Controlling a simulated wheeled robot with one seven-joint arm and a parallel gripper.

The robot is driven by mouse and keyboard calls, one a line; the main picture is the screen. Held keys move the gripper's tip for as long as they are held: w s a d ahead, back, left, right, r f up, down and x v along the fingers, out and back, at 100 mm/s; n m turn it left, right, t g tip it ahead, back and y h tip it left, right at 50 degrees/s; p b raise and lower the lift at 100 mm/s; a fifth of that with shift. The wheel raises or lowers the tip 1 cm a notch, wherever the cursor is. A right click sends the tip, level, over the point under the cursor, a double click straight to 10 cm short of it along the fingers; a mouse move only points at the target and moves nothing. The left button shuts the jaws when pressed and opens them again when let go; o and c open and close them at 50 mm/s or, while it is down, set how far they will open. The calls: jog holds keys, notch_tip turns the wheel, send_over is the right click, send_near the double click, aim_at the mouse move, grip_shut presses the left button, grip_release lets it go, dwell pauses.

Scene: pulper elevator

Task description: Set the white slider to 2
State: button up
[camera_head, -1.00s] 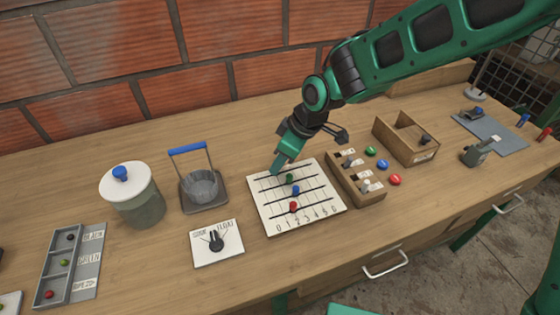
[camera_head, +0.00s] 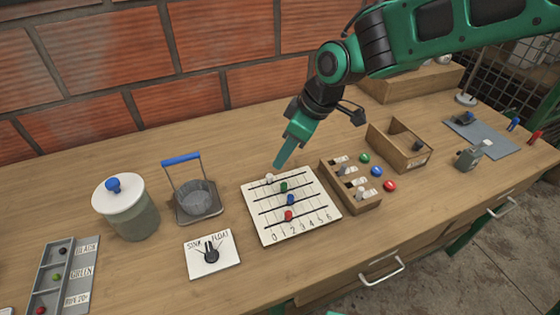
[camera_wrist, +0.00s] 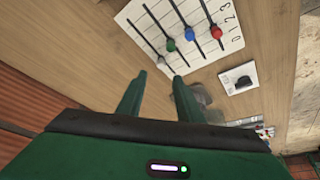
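The slider board (camera_head: 262,226) is a white panel with several parallel black slots and numbers from 0 to 6 along its near edge. The white slider (camera_head: 269,178) is in the farthest slot, toward the low-number side; its exact number is hard to read. The green (camera_head: 284,187), blue (camera_head: 290,200) and red (camera_head: 288,215) sliders sit in the nearer slots. My gripper (camera_head: 278,164) is just above and behind the white slider. In the wrist view, my gripper's fingers (camera_wrist: 153,77) are apart and empty, and the white slider (camera_wrist: 161,61) shows just beyond their tips.
Left of the board stand a grey basket with a blue handle (camera_head: 183,159) and a lidded jar (camera_head: 135,215). A SINK/FLOAT dial (camera_head: 211,251) lies in front. A wooden switch box (camera_head: 359,199) stands close on the right.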

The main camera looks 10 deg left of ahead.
jog(key=shift+v, duration=1.05)
jog(key=w+d+r+m+t+h, duration=0.15)
jog(key=d+m+h, duration=0.55)
jog(key=d, duration=2.5)
jog(key=s+d+m+g+y, duration=0.2)
jog(key=s+d+m, duration=1.3)
jog(key=s+d, duration=0.4)
jog(key=s, duration=0.2)
jog(key=shift+s+d+f+m+y, duration=0.3)
jog(key=shift+f, duration=0.05)
